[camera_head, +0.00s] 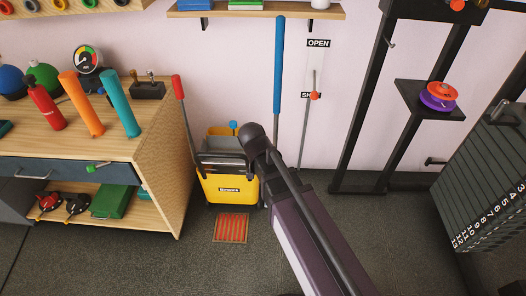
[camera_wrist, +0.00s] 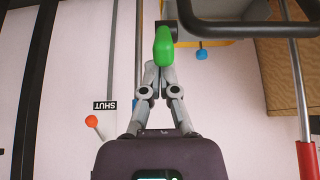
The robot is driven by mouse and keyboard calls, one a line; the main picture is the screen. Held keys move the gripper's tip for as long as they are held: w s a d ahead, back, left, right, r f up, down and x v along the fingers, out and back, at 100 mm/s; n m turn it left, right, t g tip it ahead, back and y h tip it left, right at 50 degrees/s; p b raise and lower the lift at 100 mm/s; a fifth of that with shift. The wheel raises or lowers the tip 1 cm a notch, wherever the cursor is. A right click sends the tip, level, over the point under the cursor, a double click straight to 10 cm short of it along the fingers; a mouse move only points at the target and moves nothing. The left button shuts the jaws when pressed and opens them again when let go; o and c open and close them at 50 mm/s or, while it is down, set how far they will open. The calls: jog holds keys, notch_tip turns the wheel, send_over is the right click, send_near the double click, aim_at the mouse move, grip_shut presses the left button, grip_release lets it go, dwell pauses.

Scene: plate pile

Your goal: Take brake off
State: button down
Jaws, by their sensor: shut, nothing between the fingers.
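The yellow mop bucket cart (camera_head: 229,188) stands on the floor beside the wooden bench in the head view. A red-tipped lever (camera_head: 178,88) rises at its left. In the wrist view a green grip (camera_wrist: 163,46) sits on a dark mount near the cart's black frame (camera_wrist: 235,32). I cannot tell for sure that it is the brake. My gripper (camera_wrist: 154,72) is shut and empty, its fingertips at the lower end of the green grip. Whether they touch is unclear. In the head view my arm hides the fingers and the green grip.
A blue pole (camera_head: 279,65) stands behind the cart. A wall lever with a red knob (camera_head: 314,96) sits by OPEN and SHUT labels. The bench (camera_head: 160,150) borders the left; a black rack (camera_head: 362,100) and weight stack (camera_head: 490,190) stand right. A red-slatted floor grate (camera_head: 231,228) lies before the cart.

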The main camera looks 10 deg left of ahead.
jog(key=shift+s+a+f, duration=0.1)
jog(key=shift+a+f, duration=0.1)
jog(key=shift+s+a+r, duration=0.2)
jog(key=shift+w+f+b, duration=0.3)
jog(key=shift+w+f, duration=0.05)
jog(key=shift+w, duration=0.5)
jog(key=shift+r, duration=0.1)
jog(key=shift+r, duration=0.1)
jog(key=r+p, duration=0.2)
jog(key=w+r+p, duration=0.1)
jog(key=r+p, duration=0.1)
jog(key=shift+w, duration=0.15)
jog(key=s+r+p, duration=0.5)
jog(key=s, duration=0.3)
jog(key=shift+d, duration=0.45)
